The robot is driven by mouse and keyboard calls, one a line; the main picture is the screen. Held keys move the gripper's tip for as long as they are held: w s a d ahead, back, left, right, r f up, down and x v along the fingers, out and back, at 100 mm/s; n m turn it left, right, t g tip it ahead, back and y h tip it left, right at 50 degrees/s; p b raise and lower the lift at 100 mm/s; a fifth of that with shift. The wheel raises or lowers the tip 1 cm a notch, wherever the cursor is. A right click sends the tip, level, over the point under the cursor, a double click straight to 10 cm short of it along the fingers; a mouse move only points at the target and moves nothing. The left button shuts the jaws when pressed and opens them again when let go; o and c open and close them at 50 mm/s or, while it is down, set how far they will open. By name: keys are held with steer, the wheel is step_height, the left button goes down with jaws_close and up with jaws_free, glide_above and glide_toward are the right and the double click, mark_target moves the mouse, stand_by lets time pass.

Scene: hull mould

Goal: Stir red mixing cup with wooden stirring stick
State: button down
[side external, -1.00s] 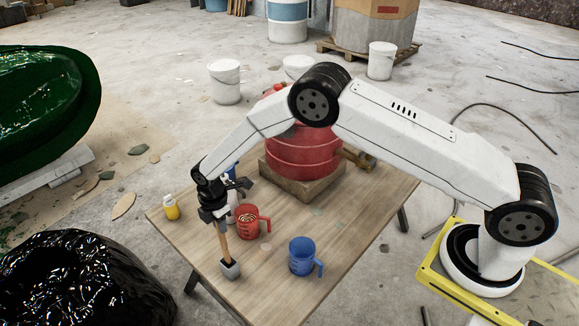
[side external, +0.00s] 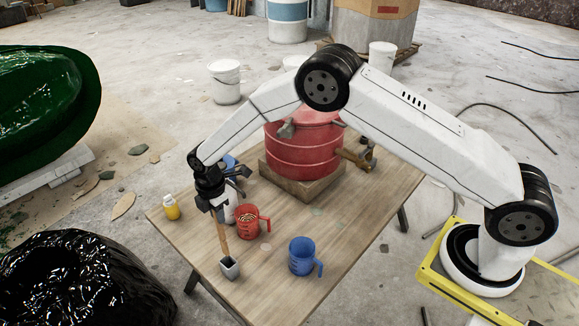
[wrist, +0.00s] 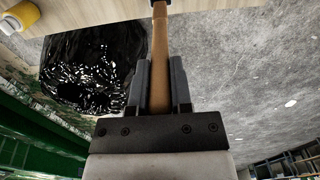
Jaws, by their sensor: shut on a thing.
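My gripper (side external: 213,207) is shut on the wooden stirring stick (side external: 221,233) and holds it near upright at the front left of the table. The stick's lower end is at the mouth of a small grey square holder (side external: 229,269); I cannot tell how deep it sits inside. In the wrist view the stick (wrist: 160,40) runs between both fingers of my gripper (wrist: 160,75). The red mixing cup (side external: 248,225) stands upright just right of the stick, its handle to the right. Pale swirled contents show in it.
A blue cup (side external: 302,257) stands right of the holder. A yellow bottle (side external: 172,209) is at the table's left edge. A large red drum (side external: 303,155) on a block stands behind. A white container (side external: 229,210) is partly hidden behind my gripper. Table wood (side external: 270,285) in front is bare.

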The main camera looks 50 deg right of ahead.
steer(key=shift+d, duration=0.15)
steer(key=d+r+t+y, duration=0.1)
steer(key=d+r+t, duration=0.1)
steer(key=d, duration=0.8)
steer(key=d+r+t+y, duration=0.1)
steer(key=d+r+t, duration=0.1)
steer(key=d, duration=0.8)
steer(key=shift+s+r, duration=0.15)
steer(key=shift+s, duration=0.1)
steer(key=shift+w+a, duration=0.1)
steer(key=x, duration=1.4)
steer(key=shift+a, duration=0.15)
stand_by(0.7)
